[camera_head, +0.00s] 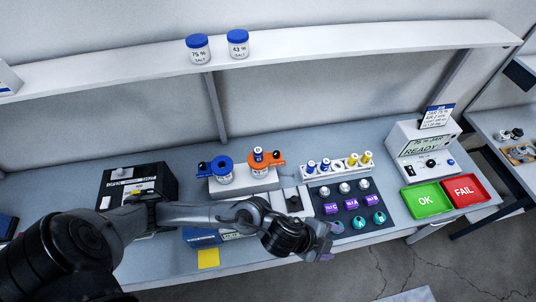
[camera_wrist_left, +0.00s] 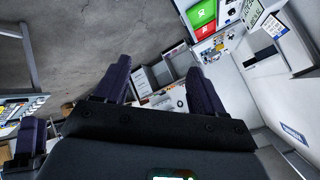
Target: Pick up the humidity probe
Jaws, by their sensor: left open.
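Several small upright probe-like pieces with blue and yellow caps (camera_head: 338,165) stand in a white rack in the head view. Another blue-capped piece stands at the orange clamp (camera_head: 266,158). I cannot tell which one is the humidity probe. My left gripper (camera_head: 323,240) is over the table's front edge, in front of the dark tray and apart from the rack. In the left wrist view its two fingers (camera_wrist_left: 160,70) are spread with nothing between them. A dark purple finger-like part (camera_wrist_left: 30,138) at that view's left edge looks like my right gripper; its opening is unclear.
The dark tray (camera_head: 318,196) holds several silver, purple and teal pieces. Green OK (camera_head: 426,200) and red FAIL (camera_head: 465,191) trays lie at the right, below a readout box (camera_head: 413,140). Two salt jars (camera_head: 198,48) stand on the shelf. A black box (camera_head: 138,183) is at left.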

